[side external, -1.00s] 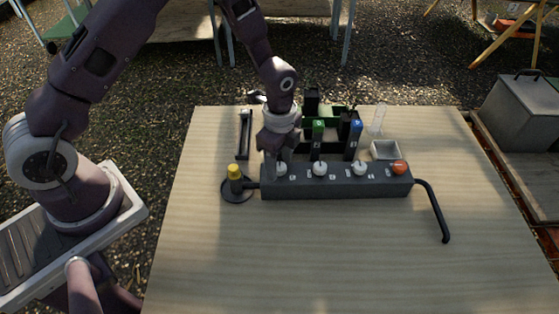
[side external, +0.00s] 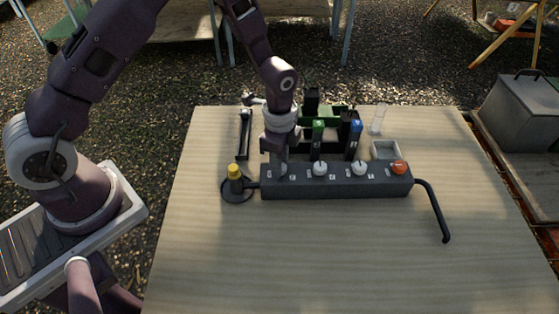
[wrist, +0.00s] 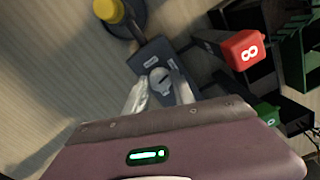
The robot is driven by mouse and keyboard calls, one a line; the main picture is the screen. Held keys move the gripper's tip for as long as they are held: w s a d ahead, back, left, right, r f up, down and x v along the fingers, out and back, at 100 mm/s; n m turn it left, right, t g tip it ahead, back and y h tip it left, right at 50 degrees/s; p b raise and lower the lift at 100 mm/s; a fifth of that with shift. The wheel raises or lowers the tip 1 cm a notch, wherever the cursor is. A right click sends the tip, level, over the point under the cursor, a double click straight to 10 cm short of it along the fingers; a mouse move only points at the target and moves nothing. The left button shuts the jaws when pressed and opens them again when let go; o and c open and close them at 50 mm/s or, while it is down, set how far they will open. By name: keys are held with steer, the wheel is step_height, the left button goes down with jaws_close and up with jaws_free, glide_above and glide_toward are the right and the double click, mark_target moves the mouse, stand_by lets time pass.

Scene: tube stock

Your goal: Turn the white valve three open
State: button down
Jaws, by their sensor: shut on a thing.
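A dark valve block (side external: 338,188) lies across the table with three white valves and an orange knob in a row along its top. My gripper (side external: 280,166) points down over its left end and is shut on the leftmost white valve (wrist: 160,77), which shows between the two fingers in the wrist view. The fingers mostly hide this valve in the side view. The middle white valve (side external: 320,169) and the right white valve (side external: 360,168) stand free. The labels on the block are too small to read.
A yellow-capped post on a round black base (side external: 235,180) stands left of the block. The orange knob (side external: 399,166) is rightmost. The front table is clear.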

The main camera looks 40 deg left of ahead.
steer(key=n, duration=0.4)
steer(key=shift+n, duration=0.3)
steer(key=n, duration=0.3)
steer(key=shift+n, duration=0.4)
steer(key=n, duration=0.3)
steer(key=shift+n, duration=2)
steer(key=c, duration=1.1)
jaws_free()
steer(key=shift+o, duration=0.2)
